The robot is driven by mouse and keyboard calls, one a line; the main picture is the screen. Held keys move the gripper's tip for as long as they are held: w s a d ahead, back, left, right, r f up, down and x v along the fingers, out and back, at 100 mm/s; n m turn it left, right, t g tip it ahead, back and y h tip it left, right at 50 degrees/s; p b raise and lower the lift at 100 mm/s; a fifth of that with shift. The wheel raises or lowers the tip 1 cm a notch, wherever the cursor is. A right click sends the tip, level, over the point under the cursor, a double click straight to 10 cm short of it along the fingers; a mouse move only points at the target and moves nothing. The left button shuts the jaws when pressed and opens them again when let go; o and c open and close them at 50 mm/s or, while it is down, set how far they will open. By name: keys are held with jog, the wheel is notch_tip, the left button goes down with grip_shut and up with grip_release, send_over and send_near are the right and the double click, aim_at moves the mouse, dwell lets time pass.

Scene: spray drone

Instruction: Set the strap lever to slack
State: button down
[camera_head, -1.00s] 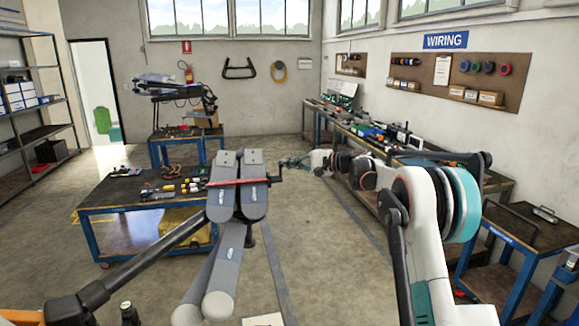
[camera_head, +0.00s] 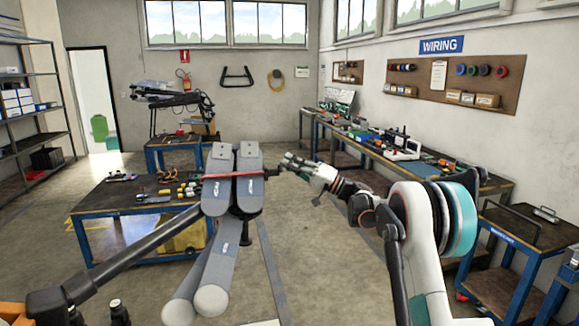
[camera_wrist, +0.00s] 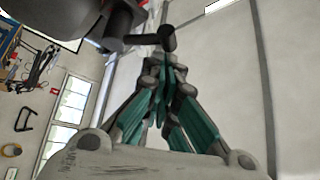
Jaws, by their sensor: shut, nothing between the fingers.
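A red strap (camera_head: 236,174) runs across the folded grey arms (camera_head: 222,198) of the spray drone. Its dark lever (camera_head: 273,171) is small, at the strap's right end; I cannot tell its setting. My gripper (camera_head: 287,160) is just right of and slightly above the lever in the head view. In the wrist view my gripper (camera_wrist: 163,62) has its green-lined fingers together with nothing between them. A dark rod with a rounded end (camera_wrist: 167,39), probably the lever, shows just beyond the fingertips. I cannot tell whether they touch.
A blue-framed workbench (camera_head: 110,200) with small parts stands behind the drone at left. A long bench (camera_head: 375,150) lines the right wall, and a blue cart (camera_head: 520,240) stands at front right. A dark pole crosses the lower left. The floor beyond the drone is open.

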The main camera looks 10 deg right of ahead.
jog(key=n+y, duration=0.1)
jog(key=s+f+n+g+y+b, duration=0.1)
jog(key=n, duration=0.1)
jog(key=n+g+y, duration=0.1)
jog(key=n, duration=0.1)
jog(key=shift+s+f+b, duration=0.2)
jog(key=shift+f+b, duration=0.15)
jog(key=shift+b, duration=0.05)
jog(key=shift+s, duration=0.1)
dwell(0.3)
